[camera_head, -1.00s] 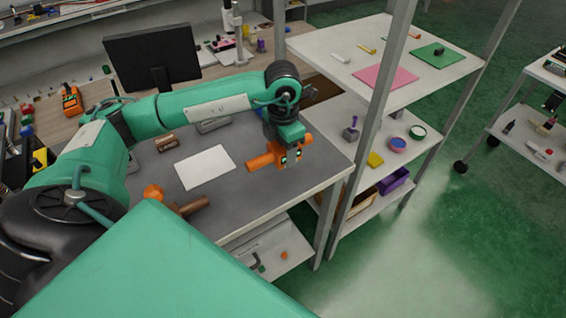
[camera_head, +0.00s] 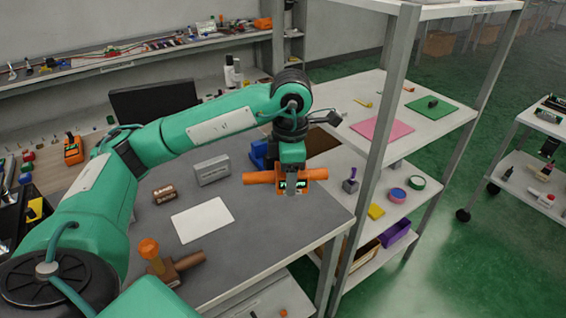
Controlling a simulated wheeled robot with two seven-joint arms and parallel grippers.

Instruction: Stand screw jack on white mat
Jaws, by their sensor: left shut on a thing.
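The white mat (camera_head: 202,220) lies flat and bare on the dark grey worktop. My left gripper (camera_head: 291,188) is to its right, over the right part of the worktop. It is shut on an orange part with a round bar, which I take to be the screw jack (camera_head: 257,178). The jack lies sideways in the jaws, its bar pointing left. The jaws hide its middle. It appears to be above the worktop and apart from the mat. My right gripper is not in view.
A brown fixture with an orange knob (camera_head: 150,249) stands at the worktop's front. A grey block (camera_head: 212,170), a brown cylinder (camera_head: 164,194) and a blue object (camera_head: 261,152) lie behind the mat. A shelf post (camera_head: 377,130) rises to the right of my gripper.

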